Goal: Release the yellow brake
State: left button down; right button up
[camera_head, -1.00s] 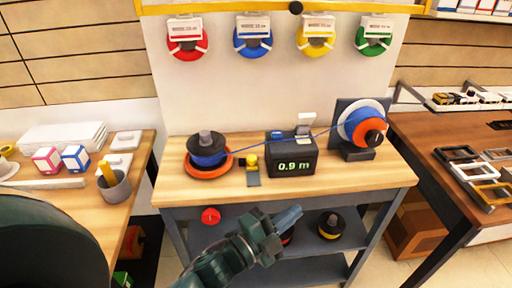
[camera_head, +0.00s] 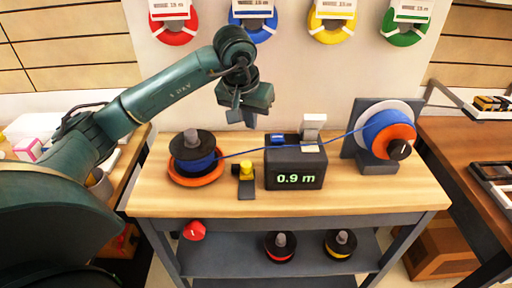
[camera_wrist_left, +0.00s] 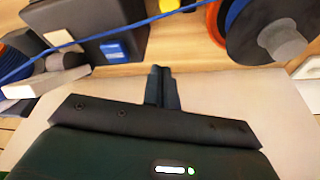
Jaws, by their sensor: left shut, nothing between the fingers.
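The yellow brake (camera_head: 246,168) is a small yellow knob on a dark base, standing on the wooden bench between the left spool and the meter box. My left gripper (camera_head: 243,119) is shut and empty. In the head view it appears above the brake, pointing down, with a clear gap between them. The left wrist view shows its fingers (camera_wrist_left: 161,87) pressed together with nothing held. My right gripper is not in view.
A blue cord runs from the left spool (camera_head: 192,148) over the meter box (camera_head: 295,168), reading 0.9 m, to the right reel (camera_head: 388,138). A red knob (camera_head: 194,230) sits below the bench front. The bench top (camera_head: 220,203) in front is clear.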

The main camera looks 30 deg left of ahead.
pick_arm(q)
send_over(254, 164)
jog(key=f, duration=0.8)
jog(key=shift+w+f+p, duration=0.2)
jog(key=shift+f+p, duration=0.15)
jog(key=shift+p, duration=0.05)
jog(key=shift+s+f, duration=0.25)
jog(key=shift+s+d+p, duration=0.15)
jog(key=shift+s+p, duration=0.45)
jog(key=shift+s, duration=0.55)
jog(key=shift+s+d, duration=0.1)
jog(key=shift+s, duration=0.4)
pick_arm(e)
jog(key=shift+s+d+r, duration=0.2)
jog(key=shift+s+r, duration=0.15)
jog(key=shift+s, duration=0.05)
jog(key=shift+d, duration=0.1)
